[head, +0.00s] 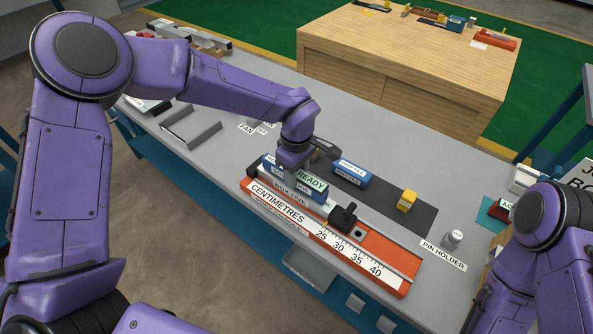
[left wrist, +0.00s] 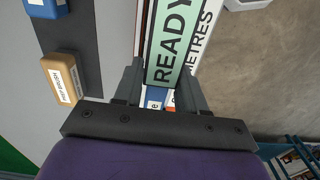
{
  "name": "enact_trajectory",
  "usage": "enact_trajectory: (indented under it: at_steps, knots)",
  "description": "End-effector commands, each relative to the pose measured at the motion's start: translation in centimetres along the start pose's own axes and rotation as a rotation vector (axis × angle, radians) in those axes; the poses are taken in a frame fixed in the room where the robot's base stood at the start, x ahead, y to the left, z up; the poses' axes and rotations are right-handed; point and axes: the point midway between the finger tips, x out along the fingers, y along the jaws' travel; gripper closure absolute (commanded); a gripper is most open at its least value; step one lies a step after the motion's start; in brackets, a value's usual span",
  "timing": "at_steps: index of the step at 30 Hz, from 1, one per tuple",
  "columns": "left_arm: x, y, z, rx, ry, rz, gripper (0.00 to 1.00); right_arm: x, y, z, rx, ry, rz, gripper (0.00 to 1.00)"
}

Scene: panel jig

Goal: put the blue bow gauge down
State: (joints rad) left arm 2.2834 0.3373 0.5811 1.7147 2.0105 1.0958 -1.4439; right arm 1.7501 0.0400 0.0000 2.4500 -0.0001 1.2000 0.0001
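A long blue body with a white label (head: 267,167), which I take for the bow gauge, lies along the jig beside the green READY plate (head: 312,181). My left gripper (head: 290,162) is down over this body, its fingertips hidden in the head view. In the left wrist view its fingers (left wrist: 160,80) stand apart on either side of the READY plate's lower end, with a little blue and a white label (left wrist: 154,98) between them. I cannot tell whether they press on it. My right arm shows at lower right, its gripper out of view.
The orange jig base (head: 382,250) carries a white centimetre scale (head: 345,250). Behind it, a dark mat (head: 420,217) holds another blue block (head: 351,173) and a yellow block (head: 406,200). A pin holder (head: 452,239) stands at right.

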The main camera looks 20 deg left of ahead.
Motion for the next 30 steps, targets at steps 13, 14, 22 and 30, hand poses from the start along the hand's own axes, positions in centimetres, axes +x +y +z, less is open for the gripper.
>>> enact_trajectory:
  at_steps: [13,14,22,30]
  knots:
    - [-0.6,0.1,0.0,0.0,0.0,0.002,0.34,0.1,0.0,0.0,0.0,0.0,0.0,0.57]
    - [-1.0,0.1,0.0,-0.001,-0.001,0.003,0.34,0.2,0.0,0.1,0.0,0.0,0.0,0.57]
    - [-7.6,0.1,0.0,-0.002,-0.001,0.006,0.34,1.2,-0.1,0.5,0.0,0.0,0.0,0.57]
    - [-12.0,0.0,-0.1,-0.001,0.0,0.002,0.34,1.5,-0.1,0.6,0.0,0.0,0.0,0.57]
